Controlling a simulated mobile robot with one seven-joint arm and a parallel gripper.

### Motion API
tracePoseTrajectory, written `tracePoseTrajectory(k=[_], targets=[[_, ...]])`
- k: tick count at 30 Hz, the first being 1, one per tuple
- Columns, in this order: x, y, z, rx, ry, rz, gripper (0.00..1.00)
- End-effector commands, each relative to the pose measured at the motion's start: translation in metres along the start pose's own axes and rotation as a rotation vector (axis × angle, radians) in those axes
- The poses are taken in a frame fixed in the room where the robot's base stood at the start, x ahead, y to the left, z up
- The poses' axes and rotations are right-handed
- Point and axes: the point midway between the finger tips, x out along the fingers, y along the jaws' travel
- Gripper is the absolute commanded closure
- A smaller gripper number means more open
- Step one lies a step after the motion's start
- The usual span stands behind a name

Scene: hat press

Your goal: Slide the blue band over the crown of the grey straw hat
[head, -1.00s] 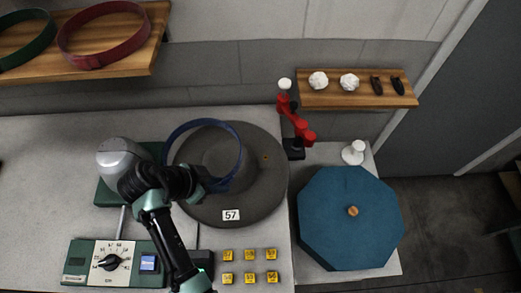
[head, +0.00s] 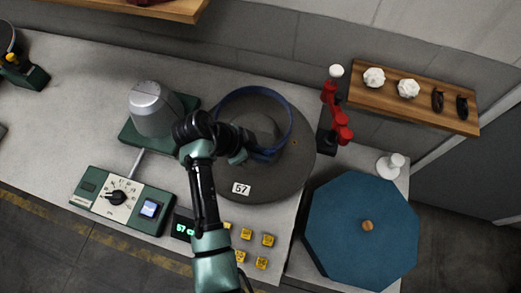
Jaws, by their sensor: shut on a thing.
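The grey straw hat (head: 293,167) lies on the worktop with its brim flat and a white "57" tag on the near edge. Its crown (head: 262,128) shows inside the ring of the blue band (head: 287,107). My gripper (head: 250,154) is shut on the near side of the blue band, above the hat. The band looks slightly tilted and surrounds the crown in this view. I cannot tell how far down the crown it sits. My arm hides the left part of the hat.
A grey metal form on a green base (head: 153,108) stands left of the hat, behind a control box with a dial (head: 117,197). Yellow numbered blocks (head: 247,234) lie in front. A red jointed stand (head: 335,115) and a blue octagonal box (head: 362,235) are on the right.

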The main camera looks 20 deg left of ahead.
Motion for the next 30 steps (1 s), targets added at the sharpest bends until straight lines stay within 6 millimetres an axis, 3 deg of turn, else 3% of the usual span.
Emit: tracePoseTrajectory(k=[30], targets=[[0.072, 0.000, 0.047, 0.000, 0.000, 0.000, 1.00]])
